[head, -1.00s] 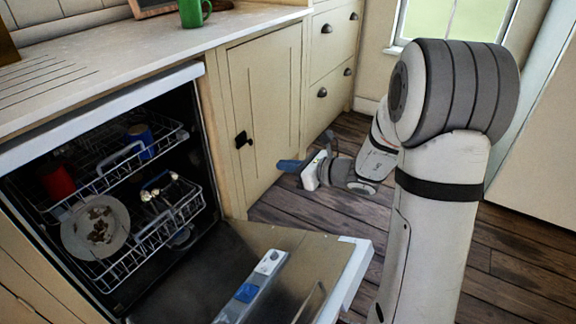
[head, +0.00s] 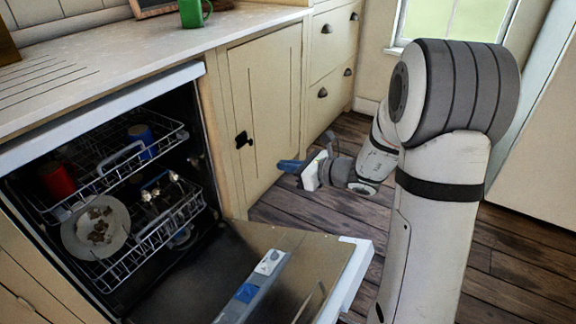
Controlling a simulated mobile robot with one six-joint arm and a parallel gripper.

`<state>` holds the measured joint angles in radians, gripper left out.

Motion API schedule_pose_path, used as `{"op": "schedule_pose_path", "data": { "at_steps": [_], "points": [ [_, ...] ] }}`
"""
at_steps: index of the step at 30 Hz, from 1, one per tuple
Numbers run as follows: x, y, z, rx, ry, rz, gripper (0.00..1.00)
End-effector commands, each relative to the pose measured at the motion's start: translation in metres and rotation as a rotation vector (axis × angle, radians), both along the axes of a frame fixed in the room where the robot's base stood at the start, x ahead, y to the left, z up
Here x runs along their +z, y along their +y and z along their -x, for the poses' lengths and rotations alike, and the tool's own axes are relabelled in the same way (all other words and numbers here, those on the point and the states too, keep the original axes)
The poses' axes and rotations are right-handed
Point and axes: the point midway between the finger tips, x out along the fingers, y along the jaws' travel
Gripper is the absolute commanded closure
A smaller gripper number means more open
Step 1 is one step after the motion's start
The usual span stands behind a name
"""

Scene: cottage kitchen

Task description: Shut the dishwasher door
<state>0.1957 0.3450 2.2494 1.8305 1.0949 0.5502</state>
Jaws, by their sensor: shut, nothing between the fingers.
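The dishwasher door (head: 285,262) is folded down and open, with its inner face up and a blue-lidded dispenser (head: 250,290) on it. The dishwasher (head: 101,113) stands open at the left, with an upper rack (head: 122,152) and a lower rack (head: 152,238) inside its tub. My gripper (head: 286,165) is shut and empty. It is past the far side of the door, in front of the cabinet, and apart from the door in the picture. My arm rises at the right and hides part of the floor.
The racks hold a red cup (head: 57,181), a blue cup (head: 140,138) and a soiled plate (head: 97,228). A cabinet with a dark knob (head: 243,139) stands beside the dishwasher. A green mug (head: 193,12) is on the counter. Wooden floor (head: 300,215) lies clear beyond the door.

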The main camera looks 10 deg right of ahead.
Motion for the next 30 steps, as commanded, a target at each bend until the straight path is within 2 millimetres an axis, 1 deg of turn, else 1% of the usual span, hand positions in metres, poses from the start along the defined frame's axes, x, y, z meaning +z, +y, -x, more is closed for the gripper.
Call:
{"op": "schedule_pose_path", "data": {
  "at_steps": [5,8,12,27,28,30],
  "points": [
    [-0.002,-0.004,0.003,-0.001,0.002,-0.001,1.00],
    [-0.007,-0.012,0.008,-0.002,0.002,0.000,1.00],
    [-0.018,-0.029,0.021,-0.005,0.005,-0.002,1.00],
    [0.011,-0.106,0.081,-0.005,0.000,-0.001,1.00],
    [0.018,-0.104,0.084,0.010,-0.004,0.008,1.00],
    [0.031,-0.093,0.088,0.060,-0.018,0.044,1.00]
  ]
}}
